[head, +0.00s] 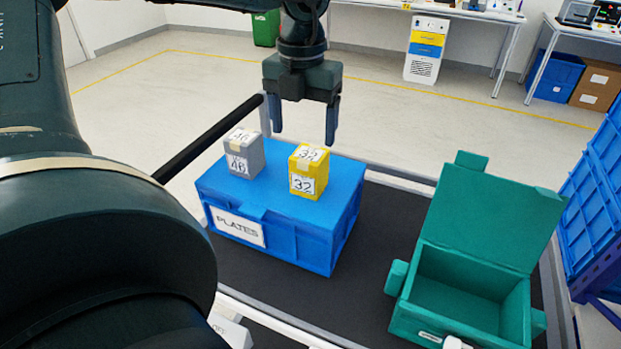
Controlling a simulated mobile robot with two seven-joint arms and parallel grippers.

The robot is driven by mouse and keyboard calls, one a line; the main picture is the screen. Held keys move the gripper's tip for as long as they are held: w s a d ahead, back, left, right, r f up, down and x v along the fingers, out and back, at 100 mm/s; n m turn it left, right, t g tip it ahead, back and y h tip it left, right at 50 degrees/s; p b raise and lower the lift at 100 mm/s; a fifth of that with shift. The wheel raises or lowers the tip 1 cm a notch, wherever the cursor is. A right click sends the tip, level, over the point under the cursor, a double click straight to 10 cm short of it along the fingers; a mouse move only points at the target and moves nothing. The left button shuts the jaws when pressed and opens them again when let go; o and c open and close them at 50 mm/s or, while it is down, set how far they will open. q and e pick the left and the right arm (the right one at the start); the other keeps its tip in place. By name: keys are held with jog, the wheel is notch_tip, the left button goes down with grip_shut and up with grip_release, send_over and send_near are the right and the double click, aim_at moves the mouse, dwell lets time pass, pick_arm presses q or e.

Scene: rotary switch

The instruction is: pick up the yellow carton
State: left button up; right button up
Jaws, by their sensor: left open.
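The yellow carton (306,172), with white labels reading 32, stands upright on the lid of a blue box (334,207) labelled PLATES. A grey carton (244,155) labelled 46 stands to its left on the same lid, with a gap between them. My left gripper (304,136) points down, open and empty, with its fingers apart. It appears above and slightly behind the yellow carton in the picture. I cannot tell the exact distance. My right gripper is not in view.
A green box (463,293) with its lid raised stands at the right on the dark cart top (382,238). Blue crates (598,185) are stacked at the right edge.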

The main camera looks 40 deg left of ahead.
aim_at(309, 154)
pick_arm(q)
jog(key=f, duration=0.2)
jog(key=f+b, duration=0.1)
jog(key=f, duration=0.2)
jog(key=w+f+b, duration=0.1)
jog(key=f, duration=0.1)
jog(key=shift+d+f, duration=0.25)
jog(key=shift+d, duration=0.05)
jog(key=shift+r, duration=0.1)
jog(key=c, duration=1.1)
